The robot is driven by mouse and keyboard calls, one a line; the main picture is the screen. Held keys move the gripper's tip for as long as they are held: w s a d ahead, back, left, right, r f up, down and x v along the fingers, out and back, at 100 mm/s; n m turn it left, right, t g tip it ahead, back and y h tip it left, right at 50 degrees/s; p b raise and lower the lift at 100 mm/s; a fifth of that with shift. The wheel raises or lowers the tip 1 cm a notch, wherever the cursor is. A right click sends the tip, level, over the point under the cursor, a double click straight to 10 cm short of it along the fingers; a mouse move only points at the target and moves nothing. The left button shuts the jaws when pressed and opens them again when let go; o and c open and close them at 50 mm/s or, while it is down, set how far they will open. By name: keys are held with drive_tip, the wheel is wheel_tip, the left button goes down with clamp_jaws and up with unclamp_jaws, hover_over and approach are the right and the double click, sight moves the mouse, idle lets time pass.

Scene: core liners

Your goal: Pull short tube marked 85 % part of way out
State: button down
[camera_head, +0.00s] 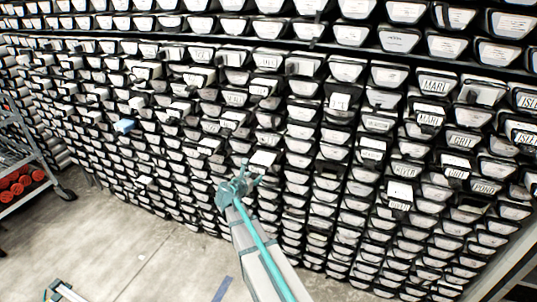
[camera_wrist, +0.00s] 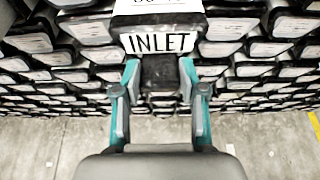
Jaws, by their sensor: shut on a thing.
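In the wrist view a tube end with a white label reading INLET (camera_wrist: 158,42) faces me. A white surface above it carries more print, cut off by the top edge, so I cannot read 85 % for certain. My gripper (camera_wrist: 160,78) has its two teal and grey fingers on either side of the dark part under this label and is shut on it. In the head view my gripper (camera_head: 245,180) is at the lower middle of the rack, just below a white-topped tube (camera_head: 263,160) that sticks out a little. The fingers hide part of the contact.
The rack is packed with rows of white-labelled tube ends, several jutting out at the upper left. One blue piece (camera_head: 124,125) stands out there. A cart with red cylinders (camera_head: 20,184) stands at the left. The concrete floor (camera_head: 110,245) in front is mostly clear.

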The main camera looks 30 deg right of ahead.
drive_tip(key=shift+r, duration=0.1)
drive_tip(key=s+a, duration=0.4)
drive_tip(key=a, duration=0.1)
drive_tip(key=shift+a, duration=0.15)
idle(0.8)
drive_tip(key=shift+s, duration=0.1)
drive_tip(key=c, duration=0.6)
unclamp_jaws()
drive_tip(key=shift+f, duration=0.2)
